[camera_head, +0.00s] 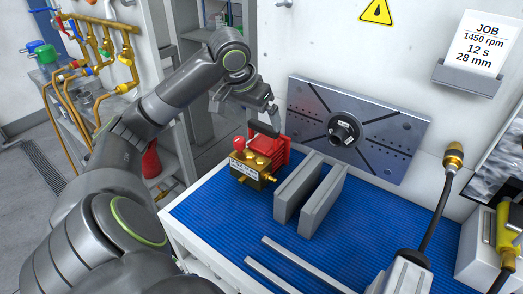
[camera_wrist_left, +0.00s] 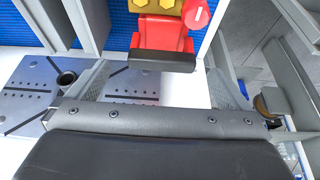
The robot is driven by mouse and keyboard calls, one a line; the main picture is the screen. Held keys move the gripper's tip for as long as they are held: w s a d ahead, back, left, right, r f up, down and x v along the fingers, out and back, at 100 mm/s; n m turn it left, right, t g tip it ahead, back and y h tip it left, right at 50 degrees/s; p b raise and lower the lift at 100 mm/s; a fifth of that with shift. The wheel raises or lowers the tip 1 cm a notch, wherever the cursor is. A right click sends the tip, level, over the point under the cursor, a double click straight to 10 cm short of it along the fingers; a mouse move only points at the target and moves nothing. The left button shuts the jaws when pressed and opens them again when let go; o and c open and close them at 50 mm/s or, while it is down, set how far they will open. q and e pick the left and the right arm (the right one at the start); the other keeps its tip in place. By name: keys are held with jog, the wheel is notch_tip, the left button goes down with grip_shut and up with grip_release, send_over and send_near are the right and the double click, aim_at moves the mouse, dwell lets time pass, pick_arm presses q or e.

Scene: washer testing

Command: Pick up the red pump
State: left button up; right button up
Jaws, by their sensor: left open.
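The red pump (camera_head: 279,148) stands on the blue ribbed mat (camera_head: 218,215). It has a brass front block, a red knob at its left and a black handle (camera_head: 263,129) on top. My left gripper (camera_head: 272,114) is just above and behind the handle, partly hidden by its own wrist. In the left wrist view its fingers are apart, and the pump (camera_wrist_left: 165,33) with its black handle (camera_wrist_left: 162,60) shows between and beyond them. My right gripper is not in view.
Two upright grey plates (camera_head: 311,193) stand close to the pump's right. A slotted metal plate with a round hub (camera_head: 344,130) leans behind them. Grey rails (camera_head: 290,258) lie at the front of the mat. A black cable with a brass end (camera_head: 453,158) rises at right.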

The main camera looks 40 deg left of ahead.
aim_at(260, 129)
pick_arm(q)
jog(key=x, duration=0.2)
jog(key=shift+w+f, duration=0.2)
jog(key=shift+f, duration=0.15)
jog(key=x, duration=0.5)
jog(key=shift+a+f, duration=0.15)
jog(key=shift+a, duration=0.1)
jog(key=shift+s, duration=0.1)
jog(key=c, duration=1.4)
jog(key=shift+r, duration=0.25)
jog(key=shift+c, duration=0.4)
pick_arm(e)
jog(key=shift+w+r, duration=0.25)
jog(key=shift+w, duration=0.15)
